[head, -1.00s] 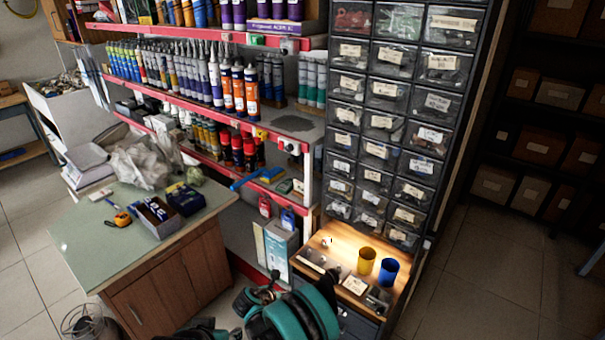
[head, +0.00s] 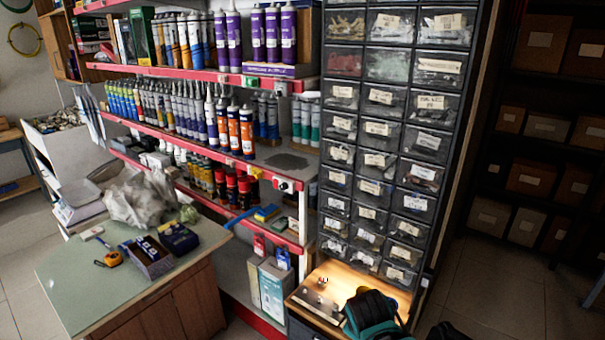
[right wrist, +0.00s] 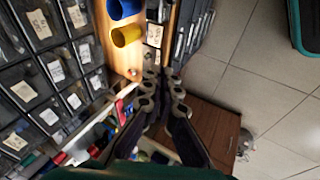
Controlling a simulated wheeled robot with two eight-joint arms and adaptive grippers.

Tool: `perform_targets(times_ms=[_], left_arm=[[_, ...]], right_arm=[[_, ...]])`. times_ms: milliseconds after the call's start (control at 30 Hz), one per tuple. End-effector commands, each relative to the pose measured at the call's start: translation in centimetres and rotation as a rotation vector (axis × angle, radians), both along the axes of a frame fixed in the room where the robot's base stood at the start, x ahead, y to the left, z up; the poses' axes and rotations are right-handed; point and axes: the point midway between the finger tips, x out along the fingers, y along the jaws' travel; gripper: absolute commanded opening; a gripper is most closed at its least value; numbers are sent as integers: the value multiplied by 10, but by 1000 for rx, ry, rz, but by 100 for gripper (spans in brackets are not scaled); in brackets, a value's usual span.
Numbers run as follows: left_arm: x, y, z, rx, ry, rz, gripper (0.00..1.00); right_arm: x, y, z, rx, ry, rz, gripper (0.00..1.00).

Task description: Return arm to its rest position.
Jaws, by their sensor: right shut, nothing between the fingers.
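My right gripper (right wrist: 163,88) shows in the right wrist view, its dark fingers shut with nothing between them. It is apart from the yellow cup (right wrist: 127,37) and the blue cup (right wrist: 122,8), which stand on the lit wooden shelf (right wrist: 100,18). In the head view, a teal and black arm part of mine is at the bottom, in front of the lit shelf (head: 318,274), and hides most of the cups' area. No gripper fingers can be made out there. My left gripper is not in view.
The drawer cabinet (head: 381,130) rises behind the lit shelf. Red-edged shelves (head: 200,152) with tubes stand to its left. A green-topped workbench (head: 85,275) with boxes is at the lower left. Open tiled floor (head: 500,290) lies at the right.

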Motion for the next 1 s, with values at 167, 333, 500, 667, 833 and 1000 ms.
perform_targets(times_ms=[167,333,500,667,833,1000], left_arm=[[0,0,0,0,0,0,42],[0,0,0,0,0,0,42],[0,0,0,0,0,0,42],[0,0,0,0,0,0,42],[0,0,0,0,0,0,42],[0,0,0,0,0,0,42]], right_arm=[[-64,-26,12,237,-60,-287,0],[-109,-37,9,434,-103,-521,0],[-132,-41,3,551,-128,-656,0],[-136,-41,2,577,-135,-687,0],[-136,-41,2,577,-135,-687,0],[-136,-41,2,577,-135,-687,0]])
